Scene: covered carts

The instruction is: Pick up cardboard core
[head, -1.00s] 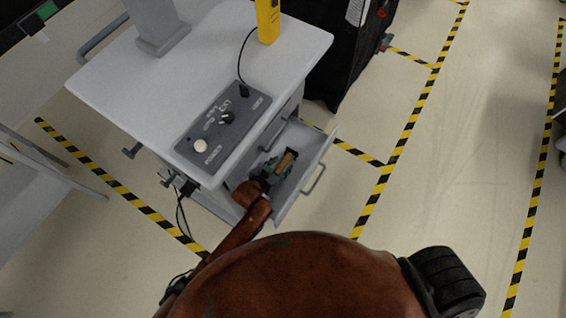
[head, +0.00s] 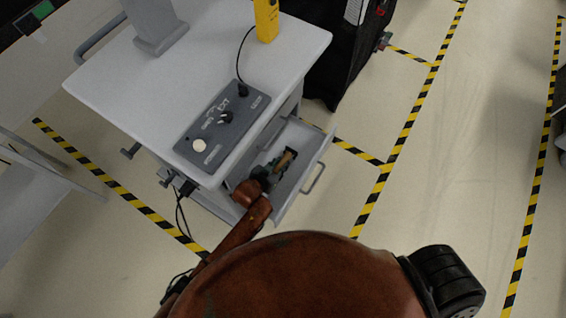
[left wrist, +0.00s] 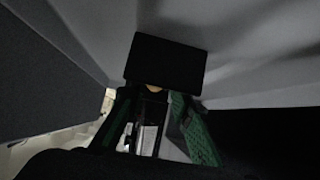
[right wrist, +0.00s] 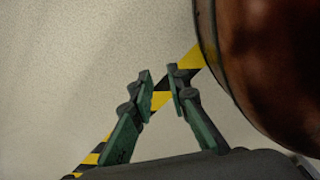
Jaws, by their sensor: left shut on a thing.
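The cardboard core (head: 286,160) is a small tan cylinder in the open drawer (head: 313,173) of the grey cart. My left gripper (head: 272,170) reaches into the drawer and is shut on the core. In the left wrist view, the green fingers of the left gripper (left wrist: 155,115) show beneath a dark block, with only a sliver of the tan core (left wrist: 153,88) visible; the rest is hidden. In the right wrist view, my right gripper (right wrist: 162,82) is empty above the floor, its fingertips apart.
The cart top (head: 115,90) carries a grey control panel (head: 222,120) and a yellow device (head: 267,20) on a black cable. The drawer walls stand close around my left gripper. A black covered cart (head: 340,60) stands behind. Open floor with striped tape lies right.

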